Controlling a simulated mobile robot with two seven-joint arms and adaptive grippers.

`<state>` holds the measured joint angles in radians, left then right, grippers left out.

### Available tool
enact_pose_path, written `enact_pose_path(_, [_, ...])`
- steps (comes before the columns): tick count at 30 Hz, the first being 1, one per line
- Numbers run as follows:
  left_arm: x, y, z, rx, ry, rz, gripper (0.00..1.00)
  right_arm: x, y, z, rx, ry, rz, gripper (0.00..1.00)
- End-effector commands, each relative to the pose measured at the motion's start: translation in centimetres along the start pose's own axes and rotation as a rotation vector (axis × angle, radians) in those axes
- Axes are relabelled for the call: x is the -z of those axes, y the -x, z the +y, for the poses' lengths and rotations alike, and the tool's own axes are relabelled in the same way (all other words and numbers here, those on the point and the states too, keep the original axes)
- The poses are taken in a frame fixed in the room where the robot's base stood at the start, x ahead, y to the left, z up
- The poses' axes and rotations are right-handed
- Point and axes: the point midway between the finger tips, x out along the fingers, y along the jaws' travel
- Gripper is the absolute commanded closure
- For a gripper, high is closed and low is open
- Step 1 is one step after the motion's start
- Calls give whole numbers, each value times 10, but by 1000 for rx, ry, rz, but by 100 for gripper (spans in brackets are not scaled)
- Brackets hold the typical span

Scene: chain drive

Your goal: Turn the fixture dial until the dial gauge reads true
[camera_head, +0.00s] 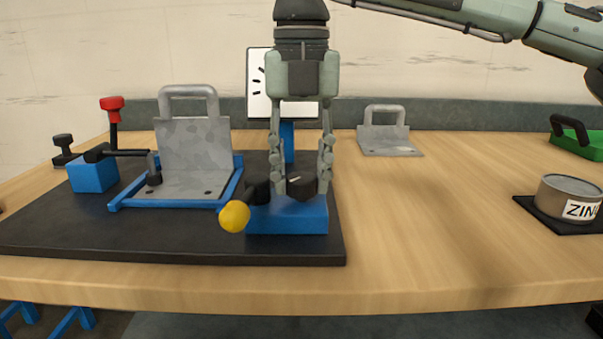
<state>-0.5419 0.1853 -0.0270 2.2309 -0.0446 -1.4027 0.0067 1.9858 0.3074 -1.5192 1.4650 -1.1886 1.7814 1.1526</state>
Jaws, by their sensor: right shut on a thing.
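The fixture dial (301,187) is a dark knob with a light mark, on a blue block (290,220) at the right end of the black base plate. My right gripper (301,184) points down from above with its fingers shut on the dial, one on each side. The dial gauge (257,82) has a white face with black ticks and stands on a blue post behind. My gripper hides most of its face, and I cannot see the needle. My left gripper is not in view.
Left of the dial, a grey angled bracket (195,145) with a handle sits in a blue frame. A yellow ball-ended lever (235,216) juts forward beside the block. A red-knobbed lever (112,104) stands behind left. Another bracket (390,146) and a tin (568,199) are right; table between is clear.

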Motion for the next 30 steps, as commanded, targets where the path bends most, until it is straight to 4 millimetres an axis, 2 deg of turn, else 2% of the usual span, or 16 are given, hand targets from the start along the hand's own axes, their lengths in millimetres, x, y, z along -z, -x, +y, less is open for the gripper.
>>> enact_pose_path(11, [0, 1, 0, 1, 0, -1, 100, -1, 2, 0, -2, -6, -5, 93])
enact_pose_path(12, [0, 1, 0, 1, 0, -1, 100, -1, 2, 0, -2, -6, -5, 60])
enact_pose_path(16, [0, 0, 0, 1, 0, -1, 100, -1, 1, 0, -1, -5, -4, 44])
enact_pose_path(26, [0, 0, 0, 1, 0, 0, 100, 0, 1, 0, -1, -3, -1, 43])
enact_pose_path(30, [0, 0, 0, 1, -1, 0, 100, 0, 10, 1, -2, -4, -2, 43])
